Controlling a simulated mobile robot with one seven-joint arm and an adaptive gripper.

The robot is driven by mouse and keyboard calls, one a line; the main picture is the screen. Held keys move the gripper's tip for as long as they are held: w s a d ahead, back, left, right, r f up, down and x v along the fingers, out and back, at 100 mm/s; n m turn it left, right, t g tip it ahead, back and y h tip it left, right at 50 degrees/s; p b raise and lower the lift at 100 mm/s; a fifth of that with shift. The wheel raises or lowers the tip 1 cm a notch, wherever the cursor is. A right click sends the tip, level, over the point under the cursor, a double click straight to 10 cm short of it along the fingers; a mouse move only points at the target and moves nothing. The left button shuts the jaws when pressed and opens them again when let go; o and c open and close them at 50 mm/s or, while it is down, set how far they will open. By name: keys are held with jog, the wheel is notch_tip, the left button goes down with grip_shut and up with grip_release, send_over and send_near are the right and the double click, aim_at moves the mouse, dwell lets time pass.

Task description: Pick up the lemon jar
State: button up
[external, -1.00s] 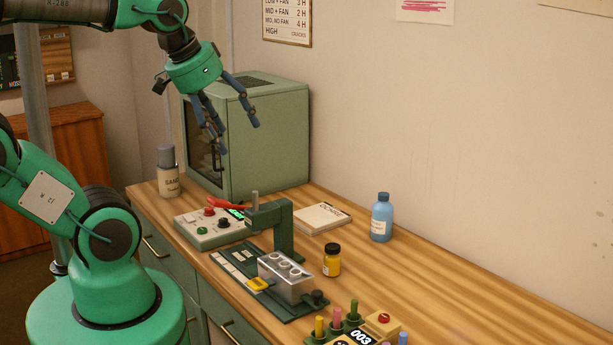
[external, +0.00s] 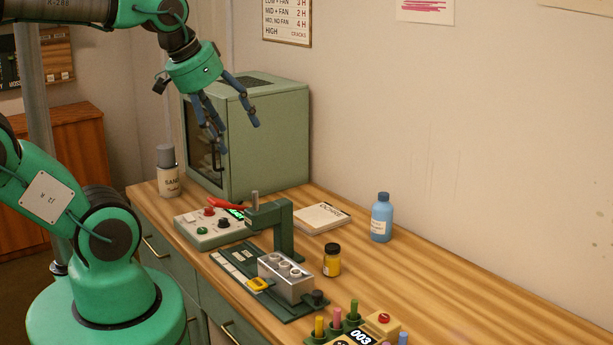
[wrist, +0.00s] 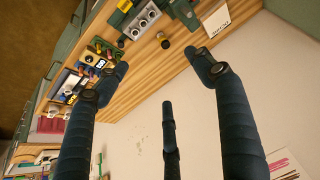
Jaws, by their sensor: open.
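The lemon jar (external: 332,261) is a small yellow jar with a dark lid and a pale label. It stands upright on the wooden table, just right of the metal mould block. In the wrist view the jar (wrist: 164,41) is small, near the top middle, beyond my fingers. My gripper (external: 228,137) is open and empty, high in front of the green cabinet and well up and left of the jar. In the wrist view my gripper (wrist: 162,82) shows its dark blue fingers spread wide with nothing between them.
A green press (external: 284,232) with a metal mould block (external: 287,287) stands left of the jar. Upright coloured sticks (external: 337,318) are in front. The table right of the jar (external: 440,280) is clear.

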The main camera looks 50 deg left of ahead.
dwell(0.3)
jog(key=shift+c, duration=1.3)
jog(key=w+d+f+n+g+p, duration=0.1)
jog(key=w+f+g, duration=0.1)
jog(key=w+f, duration=0.75)
jog(key=w+f+n+g, duration=0.15)
jog(key=w+f, duration=0.45)
jog(key=w, duration=0.6)
jog(key=w+f, duration=0.1)
jog(key=f, duration=0.2)
jog(key=w+f+g, duration=0.1)
jog(key=w+f, duration=0.1)
jog(key=f, duration=0.2)
jog(key=w+f+g+p, duration=0.1)
jog(key=w+f, duration=0.1)
jog(key=f, duration=0.2)
jog(key=shift+d+f, duration=0.25)
jog(key=shift+d, duration=0.15)
jog(key=shift+w+f, duration=0.1)
jog(key=shift+f, duration=0.25)
